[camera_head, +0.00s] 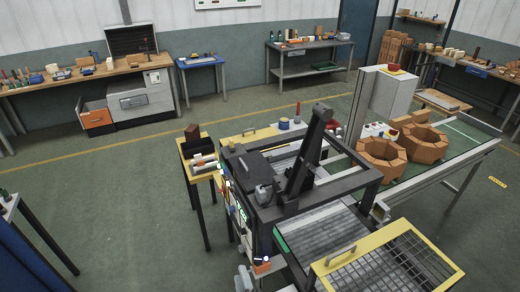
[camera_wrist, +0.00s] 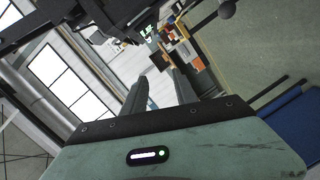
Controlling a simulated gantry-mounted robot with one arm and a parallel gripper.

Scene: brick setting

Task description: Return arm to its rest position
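My gripper (camera_wrist: 157,76) shows in the wrist view with its two dark fingers apart. Nothing is seen held between them; only the distant room shows through the gap. The wrist view is tilted, with windows at left and green floor at right. In the head view I cannot pick out my gripper for certain among the dark parts of the gantry frame (camera_head: 345,192). Two ring-shaped brick assemblies (camera_head: 380,156) (camera_head: 422,145) stand on the green-topped conveyor (camera_head: 462,138), apart from the dark frame.
A yellow-edged mesh tray (camera_head: 390,264) is at the front right. A narrow side stand (camera_head: 200,150) is left of the frame. Workbenches (camera_head: 75,75), a small blue table (camera_head: 200,61) and a grey table (camera_head: 308,46) line the back. Open floor (camera_head: 110,205) lies at left.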

